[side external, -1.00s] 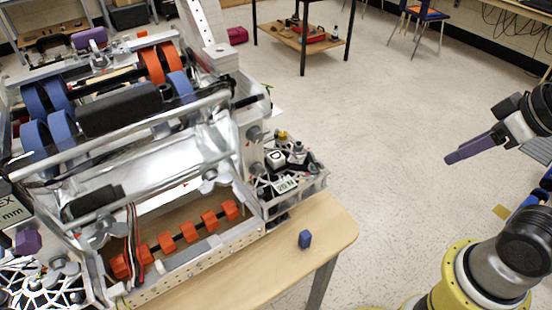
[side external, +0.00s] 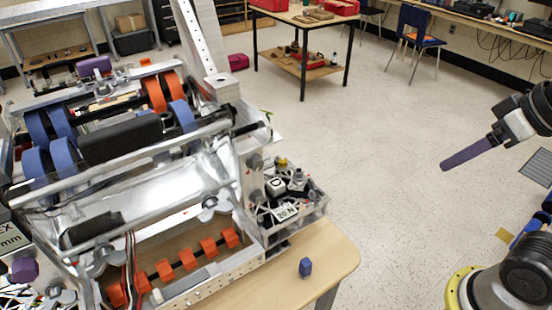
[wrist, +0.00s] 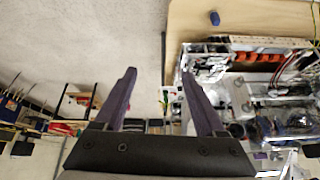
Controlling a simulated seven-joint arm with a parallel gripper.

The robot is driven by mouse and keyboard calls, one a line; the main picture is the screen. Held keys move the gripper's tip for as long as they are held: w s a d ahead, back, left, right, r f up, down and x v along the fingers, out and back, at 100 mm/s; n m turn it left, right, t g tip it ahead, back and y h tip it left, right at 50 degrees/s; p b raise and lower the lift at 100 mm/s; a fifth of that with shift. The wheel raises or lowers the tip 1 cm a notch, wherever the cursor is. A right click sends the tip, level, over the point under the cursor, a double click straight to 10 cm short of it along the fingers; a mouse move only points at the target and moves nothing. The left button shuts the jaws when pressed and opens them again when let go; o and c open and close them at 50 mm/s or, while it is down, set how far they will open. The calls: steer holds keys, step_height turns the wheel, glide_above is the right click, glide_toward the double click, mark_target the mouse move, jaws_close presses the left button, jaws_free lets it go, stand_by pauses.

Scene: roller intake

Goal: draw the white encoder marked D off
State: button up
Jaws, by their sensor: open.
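The white encoder marked D (side external: 275,185) sits among other parts at the right side of the roller intake (side external: 150,195), above the table corner, in the side external view. I cannot pick it out in the wrist view. My gripper (side external: 444,166) is far to the right of it, over the floor, with dark purple fingers pointing left. In the wrist view my gripper (wrist: 158,75) has its two fingers apart, with nothing between them.
A white "20 N" label (side external: 285,212) is close below the encoder. A small blue block (side external: 305,267) lies on the wooden table (side external: 335,245) near its edge. Metal plates and rails surround the intake. The space between my gripper and the table is clear.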

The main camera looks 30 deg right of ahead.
steer(key=w+a+r+g, duration=0.1)
steer(key=w+a+r, duration=0.1)
steer(key=w+r, duration=0.55)
steer(key=n+g, duration=0.1)
steer(key=g, duration=0.4)
glide_above(276, 183)
step_height(276, 183, down, 18)
steer(key=shift+f, duration=4.7)
jaws_close()
